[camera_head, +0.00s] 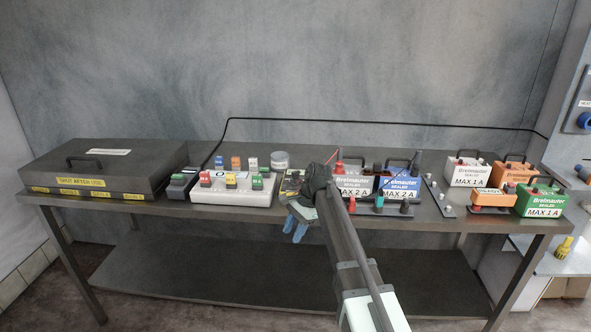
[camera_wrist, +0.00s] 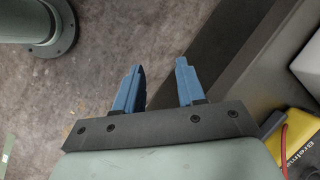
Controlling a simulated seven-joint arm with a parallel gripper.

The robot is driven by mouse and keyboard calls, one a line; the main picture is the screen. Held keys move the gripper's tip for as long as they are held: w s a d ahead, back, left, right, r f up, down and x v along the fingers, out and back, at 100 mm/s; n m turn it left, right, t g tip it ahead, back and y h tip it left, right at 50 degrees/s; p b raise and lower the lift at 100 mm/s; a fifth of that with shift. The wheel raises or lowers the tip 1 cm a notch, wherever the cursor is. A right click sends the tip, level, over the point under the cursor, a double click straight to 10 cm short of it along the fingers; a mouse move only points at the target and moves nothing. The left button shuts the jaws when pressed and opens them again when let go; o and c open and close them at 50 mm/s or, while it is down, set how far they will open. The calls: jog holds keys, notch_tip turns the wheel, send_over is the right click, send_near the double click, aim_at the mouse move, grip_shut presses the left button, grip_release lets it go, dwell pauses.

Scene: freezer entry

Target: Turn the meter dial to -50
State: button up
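A yellow device (camera_head: 291,182), likely the meter, sits on the table and is partly hidden by my arm in the head view. In the wrist view a yellow case (camera_wrist: 302,146) with "Brelma..." lettering and a red lead shows at the lower right, cut off by the edge. I cannot make out a dial or its setting in either view. My gripper (camera_head: 297,224) hangs in front of the table's front edge, with blue fingers pointing down. In the wrist view my gripper (camera_wrist: 158,88) is open and empty, its fingers apart above the floor.
A white block (camera_head: 232,194) with coloured terminals stands left of the yellow device. A black lidded case (camera_head: 120,168) fills the table's left end. Several more boxes stand at the right end.

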jog(key=w+a+r, duration=0.2)
jog(key=w+r, duration=0.2)
jog(key=r, duration=0.4)
jog(key=m+t+h, duration=0.1)
jog(key=t+h, duration=0.1)
jog(key=h, duration=0.2)
send_near(296, 171)
notch_tip(296, 171, down, 9)
jog(key=shift+w+a+r, duration=0.1)
jog(key=shift+r, duration=0.05)
jog(key=shift+c, duration=0.3)
grip_shut()
